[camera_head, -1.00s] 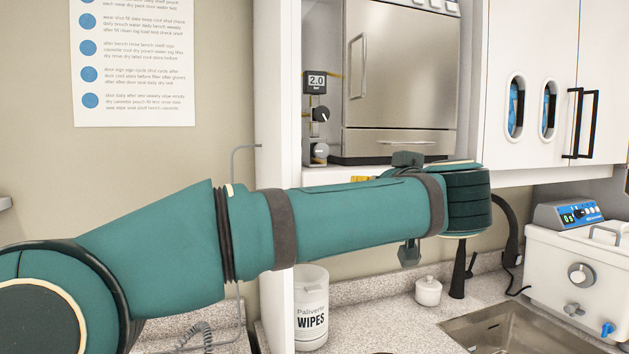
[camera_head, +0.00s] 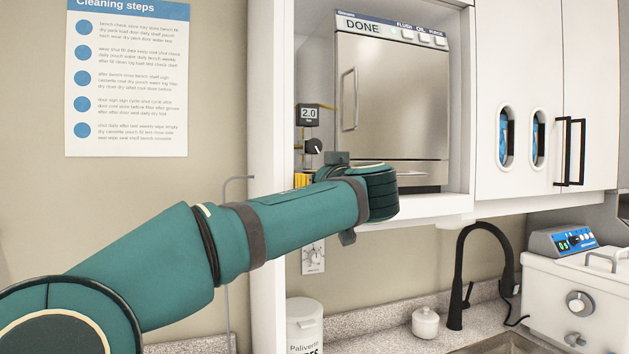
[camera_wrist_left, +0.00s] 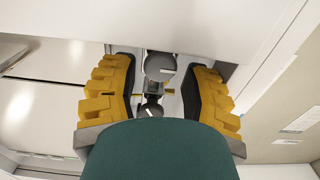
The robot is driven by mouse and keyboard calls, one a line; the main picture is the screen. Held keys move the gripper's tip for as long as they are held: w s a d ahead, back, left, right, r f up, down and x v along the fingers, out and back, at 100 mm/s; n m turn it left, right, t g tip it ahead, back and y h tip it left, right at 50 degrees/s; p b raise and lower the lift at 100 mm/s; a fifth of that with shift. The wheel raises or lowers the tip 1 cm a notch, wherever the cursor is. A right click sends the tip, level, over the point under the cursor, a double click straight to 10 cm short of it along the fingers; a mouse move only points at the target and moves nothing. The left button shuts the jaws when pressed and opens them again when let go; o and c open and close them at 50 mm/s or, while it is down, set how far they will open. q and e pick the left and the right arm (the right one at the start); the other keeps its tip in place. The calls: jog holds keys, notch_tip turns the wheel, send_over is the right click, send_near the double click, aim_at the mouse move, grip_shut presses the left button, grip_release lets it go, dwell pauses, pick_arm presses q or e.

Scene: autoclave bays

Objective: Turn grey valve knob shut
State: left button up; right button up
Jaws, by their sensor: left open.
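The grey valve knob (camera_wrist_left: 160,66) is a round grey disc with a pale mark on it. In the left wrist view it sits between the two yellow fingers of my left gripper (camera_wrist_left: 163,80). The fingers are open, with a visible gap on each side of the knob. The black knob (camera_wrist_left: 150,108) is seen beyond, nearer the wrist in that picture. In the head view the black knob (camera_head: 313,146) and the 2.0 gauge (camera_head: 308,115) show above my left gripper (camera_head: 303,180), whose wrist hides the grey knob. My right gripper is not in view.
The steel autoclave (camera_head: 392,95), its display reading DONE, stands right of the knobs inside a white bay. The bay's left wall (camera_head: 268,220) is close to my left arm. Below are a wipes tub (camera_head: 304,325), a white jar (camera_head: 425,323) and a black tap (camera_head: 458,295).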

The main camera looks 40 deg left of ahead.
pick_arm(q)
jog(key=shift+x, duration=0.95)
grip_shut()
